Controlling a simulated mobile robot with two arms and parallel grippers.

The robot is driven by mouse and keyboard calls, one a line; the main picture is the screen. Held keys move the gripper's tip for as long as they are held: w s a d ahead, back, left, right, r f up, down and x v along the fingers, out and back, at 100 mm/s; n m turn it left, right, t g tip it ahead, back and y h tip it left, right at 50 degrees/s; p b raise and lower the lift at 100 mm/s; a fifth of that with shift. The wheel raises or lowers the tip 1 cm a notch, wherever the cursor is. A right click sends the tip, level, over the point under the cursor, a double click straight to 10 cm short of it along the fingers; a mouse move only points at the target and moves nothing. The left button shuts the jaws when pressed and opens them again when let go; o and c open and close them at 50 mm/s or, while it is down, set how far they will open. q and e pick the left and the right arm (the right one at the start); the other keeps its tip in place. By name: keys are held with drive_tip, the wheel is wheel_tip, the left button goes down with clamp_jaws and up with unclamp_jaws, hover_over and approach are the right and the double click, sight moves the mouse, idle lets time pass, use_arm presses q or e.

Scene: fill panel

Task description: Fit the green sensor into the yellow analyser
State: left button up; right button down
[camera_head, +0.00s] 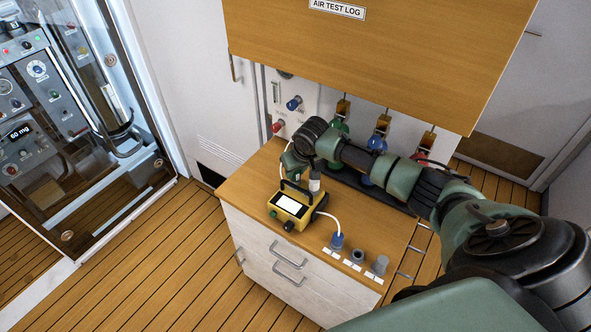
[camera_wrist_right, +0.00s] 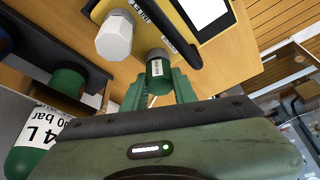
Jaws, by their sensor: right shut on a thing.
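The yellow analyser (camera_head: 284,212) stands on the wooden counter, with a white screen and a black handle. It shows at the top of the right wrist view (camera_wrist_right: 208,18). A white hexagonal cap (camera_wrist_right: 114,36) sits beside the analyser's near side. My right gripper (camera_wrist_right: 160,88) is shut on the green sensor (camera_wrist_right: 158,72), a short green cylinder with a label and a grey end. The sensor's grey end is close to the analyser's side; I cannot tell whether they touch. In the head view the sensor is not clearly visible. My left gripper is not in view.
Bottles stand behind my right arm; a green one (camera_wrist_right: 38,140) shows close by. A wooden panel (camera_head: 390,45) overhangs the back. The counter's left front (camera_head: 240,205) is clear.

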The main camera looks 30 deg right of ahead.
drive_tip(key=shift+f, duration=0.2)
drive_tip(key=c, duration=1)
unclamp_jaws()
drive_tip(key=shift+c, duration=0.2)
drive_tip(key=shift+r, duration=0.1)
